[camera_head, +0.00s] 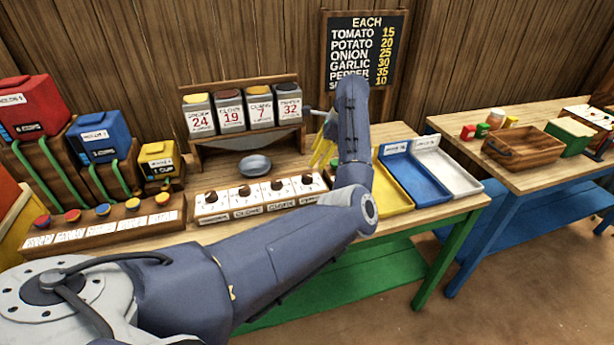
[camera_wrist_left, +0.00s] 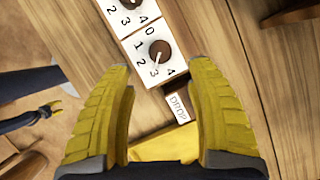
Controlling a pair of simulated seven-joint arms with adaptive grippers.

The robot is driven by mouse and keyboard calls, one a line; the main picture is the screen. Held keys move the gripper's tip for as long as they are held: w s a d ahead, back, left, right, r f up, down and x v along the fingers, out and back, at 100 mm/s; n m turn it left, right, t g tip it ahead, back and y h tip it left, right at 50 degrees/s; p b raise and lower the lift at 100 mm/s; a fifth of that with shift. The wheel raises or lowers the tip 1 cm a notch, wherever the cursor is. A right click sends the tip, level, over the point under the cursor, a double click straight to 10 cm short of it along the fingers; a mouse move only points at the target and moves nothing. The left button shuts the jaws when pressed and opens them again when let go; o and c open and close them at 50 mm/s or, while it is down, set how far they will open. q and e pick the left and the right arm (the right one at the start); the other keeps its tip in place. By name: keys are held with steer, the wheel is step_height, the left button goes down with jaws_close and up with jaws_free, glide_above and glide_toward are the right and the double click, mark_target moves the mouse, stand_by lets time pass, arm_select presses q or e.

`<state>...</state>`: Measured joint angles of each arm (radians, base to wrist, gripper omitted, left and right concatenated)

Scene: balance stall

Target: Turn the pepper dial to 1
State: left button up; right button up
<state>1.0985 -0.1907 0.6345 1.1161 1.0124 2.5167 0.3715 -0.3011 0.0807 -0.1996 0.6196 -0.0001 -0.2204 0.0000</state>
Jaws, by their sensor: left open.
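The spice dial panel (camera_head: 262,206) is a pale wooden block with a row of brown knobs on white number cards. The pepper dial seems to be the rightmost one (camera_head: 307,181), its name label partly hidden by my left arm. In the left wrist view the nearest knob (camera_wrist_left: 159,52), beside the DROP label (camera_wrist_left: 179,106), sits on a card numbered 0 to 4. Its white mark seems to point toward 3. My left gripper (camera_head: 325,148) is open, with the knob beyond and between its yellow fingertips (camera_wrist_left: 163,82), not visibly touched.
Spice bins (camera_head: 244,112) stand behind the panel, with a grey dish (camera_head: 255,165) before them. A yellow tray (camera_head: 392,196), a blue tray (camera_head: 415,178) and a white tray (camera_head: 448,168) lie to the right. Colored dispensers (camera_head: 95,137) stand at left.

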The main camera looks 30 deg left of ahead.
mark_target(307, 175)
arm_select(q)
steer(key=x, duration=0.9)
steer(key=shift+o, duration=0.2)
jaws_close()
stand_by(0.4)
